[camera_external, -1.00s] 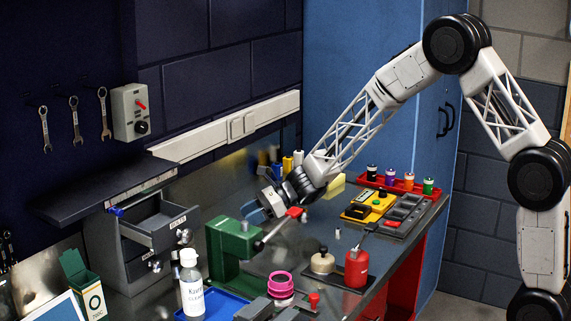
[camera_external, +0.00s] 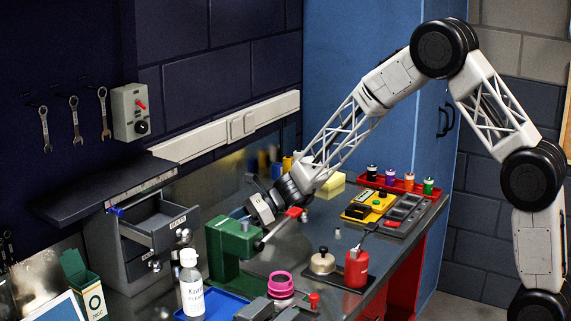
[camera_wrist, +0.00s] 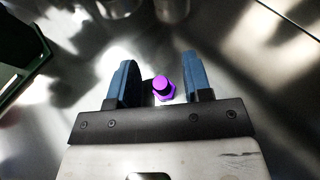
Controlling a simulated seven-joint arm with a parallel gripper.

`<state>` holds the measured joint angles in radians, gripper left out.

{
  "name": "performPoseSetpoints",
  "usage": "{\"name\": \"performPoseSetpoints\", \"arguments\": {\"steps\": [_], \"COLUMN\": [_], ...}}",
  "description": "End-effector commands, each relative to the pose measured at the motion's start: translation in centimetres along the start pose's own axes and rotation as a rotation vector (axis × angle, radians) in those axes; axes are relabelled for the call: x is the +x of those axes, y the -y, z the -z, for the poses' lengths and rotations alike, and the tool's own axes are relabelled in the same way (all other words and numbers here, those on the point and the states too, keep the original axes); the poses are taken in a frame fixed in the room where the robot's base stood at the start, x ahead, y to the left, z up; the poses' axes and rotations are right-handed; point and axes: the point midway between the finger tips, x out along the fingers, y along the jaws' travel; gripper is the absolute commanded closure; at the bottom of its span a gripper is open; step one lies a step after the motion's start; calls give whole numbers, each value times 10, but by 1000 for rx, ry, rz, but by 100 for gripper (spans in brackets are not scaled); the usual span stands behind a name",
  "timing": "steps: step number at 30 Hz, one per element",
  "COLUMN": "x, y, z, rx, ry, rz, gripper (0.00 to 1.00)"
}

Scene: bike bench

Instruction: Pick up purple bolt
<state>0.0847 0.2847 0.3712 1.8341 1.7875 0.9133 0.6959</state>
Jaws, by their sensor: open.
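The purple bolt (camera_wrist: 163,89) shows in the wrist view between the two blue fingers, nearer the right one, close to the dark palm bar. My gripper (camera_wrist: 157,66) is open, with a finger on either side of the bolt. Whether a finger touches it I cannot tell. In the external view my gripper (camera_external: 243,214) is low over the bench, behind the green vise (camera_external: 232,248). The bolt is hidden there.
The green vise and its red-tipped handle (camera_external: 293,212) stand close in front of my gripper. Several coloured bottles (camera_external: 276,170) stand just behind it. An open grey drawer (camera_external: 160,226) is at the left. A red can (camera_external: 356,270) stands to the right.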

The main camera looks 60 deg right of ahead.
Motion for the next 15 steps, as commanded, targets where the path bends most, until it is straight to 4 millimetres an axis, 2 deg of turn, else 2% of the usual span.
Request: {"name": "performPoseSetpoints", "arguments": {"steps": [1, 9, 10, 15], "x": [0, 0, 0, 0], "y": [0, 0, 0, 0], "z": [0, 0, 0, 1], "rx": [0, 0, 0, 1], "ry": [0, 0, 0, -1], "rz": [0, 0, 0, 0], "gripper": [56, 97, 100, 100]}}
